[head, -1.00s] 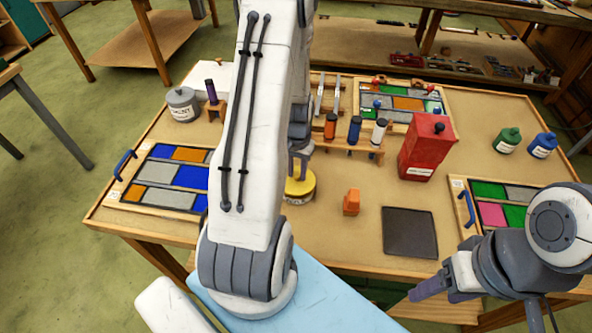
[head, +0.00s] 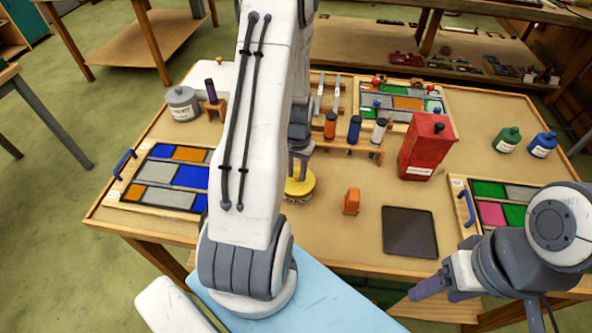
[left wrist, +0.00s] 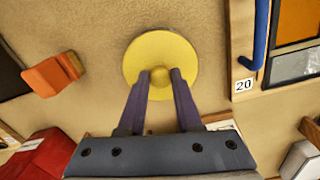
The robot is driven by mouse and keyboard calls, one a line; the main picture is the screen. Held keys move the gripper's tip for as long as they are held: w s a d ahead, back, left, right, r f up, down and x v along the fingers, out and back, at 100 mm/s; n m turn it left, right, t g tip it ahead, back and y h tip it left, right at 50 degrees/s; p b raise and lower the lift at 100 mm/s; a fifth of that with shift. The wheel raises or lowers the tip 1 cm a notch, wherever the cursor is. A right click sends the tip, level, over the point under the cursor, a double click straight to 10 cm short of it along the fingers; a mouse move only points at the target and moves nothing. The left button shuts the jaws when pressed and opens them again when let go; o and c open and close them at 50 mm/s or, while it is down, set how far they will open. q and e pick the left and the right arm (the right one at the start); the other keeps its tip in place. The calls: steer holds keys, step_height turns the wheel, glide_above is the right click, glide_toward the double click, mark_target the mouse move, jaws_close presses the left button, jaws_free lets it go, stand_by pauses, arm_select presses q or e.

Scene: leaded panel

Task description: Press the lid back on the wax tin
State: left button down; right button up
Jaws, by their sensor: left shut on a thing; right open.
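The yellow round lid (head: 301,184) is near the middle of the bench, partly behind my left arm in the head view. In the left wrist view the lid (left wrist: 135,62) is a flat disc with a small central knob. My left gripper (left wrist: 160,76) is shut on that knob, with its fingers pointing down at the lid. The tin shows only as a narrow band (head: 297,200) below the lid; I cannot tell whether the lid is fully seated. My right gripper (head: 430,287) is open and empty, off the bench's front edge at the right.
An orange block (head: 352,201) and a dark square mat (head: 409,232) lie right of the tin. A red canister (head: 425,150) stands behind them. A rack with several bottles (head: 345,147) is behind the tin. A glass panel (head: 165,177) lies to the left.

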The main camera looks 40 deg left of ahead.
arm_select(q)
steer(key=c, duration=0.5)
jaws_free()
steer(key=shift+f+b, duration=0.8)
steer(key=shift+f, duration=0.25)
stand_by(0.7)
steer(key=shift+r, duration=0.15)
stand_by(0.8)
steer(key=o, duration=0.5)
